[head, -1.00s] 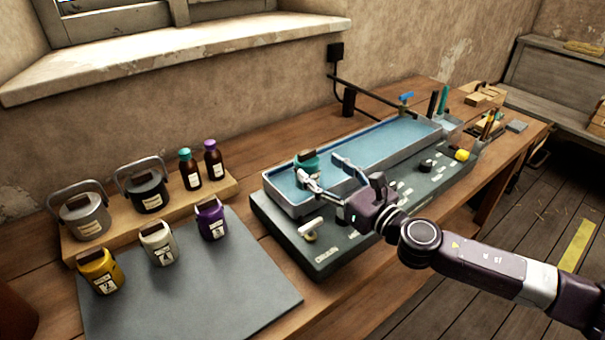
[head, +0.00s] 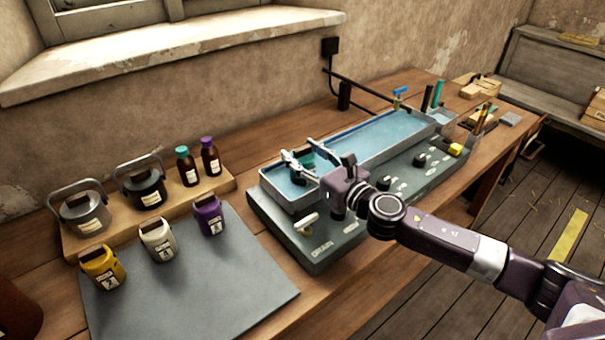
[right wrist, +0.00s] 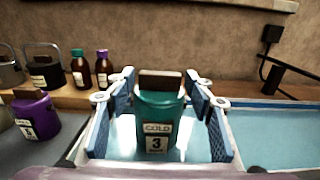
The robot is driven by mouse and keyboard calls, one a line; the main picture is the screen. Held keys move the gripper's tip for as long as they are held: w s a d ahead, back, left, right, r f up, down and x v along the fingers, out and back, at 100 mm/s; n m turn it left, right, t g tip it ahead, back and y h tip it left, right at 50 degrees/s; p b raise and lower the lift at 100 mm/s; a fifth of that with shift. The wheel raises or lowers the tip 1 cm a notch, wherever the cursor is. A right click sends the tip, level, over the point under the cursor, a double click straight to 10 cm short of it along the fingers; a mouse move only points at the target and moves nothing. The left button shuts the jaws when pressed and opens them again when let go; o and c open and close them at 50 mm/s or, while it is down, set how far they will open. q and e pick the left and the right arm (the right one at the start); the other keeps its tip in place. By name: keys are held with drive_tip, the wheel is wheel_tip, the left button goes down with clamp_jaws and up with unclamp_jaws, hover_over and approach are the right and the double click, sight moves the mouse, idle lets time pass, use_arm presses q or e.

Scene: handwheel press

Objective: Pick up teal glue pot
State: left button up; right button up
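The teal glue pot (right wrist: 155,106) has a dark brown top and a white label reading "COLD 3". It stands upright in the blue water trough (head: 385,142), near its left end. In the head view the pot (head: 305,160) is mostly hidden by my right gripper. My right gripper (head: 298,148) reaches over the trough's front wall with one finger on each side of the pot. In the right wrist view the gripper (right wrist: 158,78) is open, with gaps between its blue finger pads and the pot. My left gripper is not in view.
Purple (head: 209,215), white (head: 158,240) and yellow (head: 102,267) pots stand on a grey mat (head: 190,295) at the left. Behind them a wooden board holds two handled pots and two brown bottles (head: 187,167). The trough's control panel (head: 320,235) lies in front.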

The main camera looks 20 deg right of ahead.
clamp_jaws()
drive_tip(key=shift+r, duration=0.1)
drive_tip(key=shift+r, duration=0.1)
